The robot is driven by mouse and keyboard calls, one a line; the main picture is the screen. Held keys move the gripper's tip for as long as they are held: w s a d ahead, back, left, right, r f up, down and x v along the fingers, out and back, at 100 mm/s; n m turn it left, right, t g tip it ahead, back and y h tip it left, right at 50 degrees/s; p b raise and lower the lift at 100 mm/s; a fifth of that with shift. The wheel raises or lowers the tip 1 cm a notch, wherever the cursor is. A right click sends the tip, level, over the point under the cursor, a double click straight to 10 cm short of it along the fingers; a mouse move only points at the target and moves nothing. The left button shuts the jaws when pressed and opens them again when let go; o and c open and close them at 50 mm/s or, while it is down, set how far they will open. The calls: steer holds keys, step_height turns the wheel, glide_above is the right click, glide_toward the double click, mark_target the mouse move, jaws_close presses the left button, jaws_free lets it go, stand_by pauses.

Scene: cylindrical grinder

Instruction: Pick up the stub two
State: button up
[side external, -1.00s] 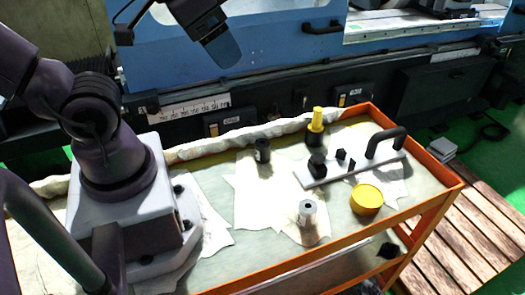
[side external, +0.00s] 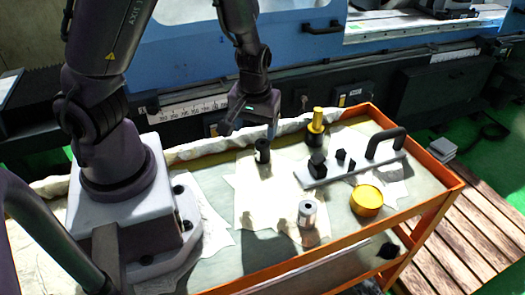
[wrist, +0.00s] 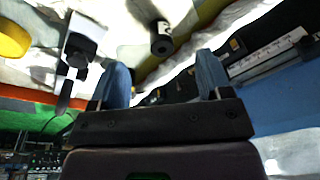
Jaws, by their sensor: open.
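Two short cylinders stand on the cart top, and no label shows which is stub two. The dark one (side external: 262,151) stands on a white cloth near the back edge. The silver one (side external: 307,213) stands on the cloth nearer the front edge. My gripper (side external: 249,130) hangs above and behind the dark cylinder, apart from it. In the wrist view my gripper (wrist: 163,80) has its two fingers wide apart with nothing between them. The dark cylinder (wrist: 161,41) shows beyond the fingertips there, its end with a hole facing the camera.
A white plate (side external: 318,178) with black blocks and a black handle (side external: 386,143) lies to the right. A yellow-topped bottle (side external: 315,125) stands behind it, a yellow round tin (side external: 366,200) in front. The cart's orange rim (side external: 440,175) bounds the right. The blue machine (side external: 180,60) stands behind.

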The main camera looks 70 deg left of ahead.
mark_target(262, 143)
steer(key=shift+n+t+y, duration=0.5)
steer(key=shift+n, duration=0.2)
steer(key=shift+w+a+f, duration=0.45)
steer(key=shift+a+f, duration=0.2)
steer(key=shift+f, duration=0.4)
steer(key=shift+w+a+f, duration=0.4)
steer(key=shift+a+f, duration=0.25)
steer(key=shift+f, duration=0.4)
steer(key=shift+w+a+f, duration=0.45)
steer(key=shift+a+f, duration=0.2)
steer(key=shift+f, duration=0.4)
steer(key=shift+w+d+x, duration=0.1)
steer(key=shift+x, duration=1.35)
steer(key=shift+w+d+x, duration=0.1)
steer(key=shift+d+x, duration=0.05)
steer(key=shift+x, duration=1.25)
steer(key=shift+c, duration=0.5)
jaws_close()
steer(key=shift+r, duration=0.15)
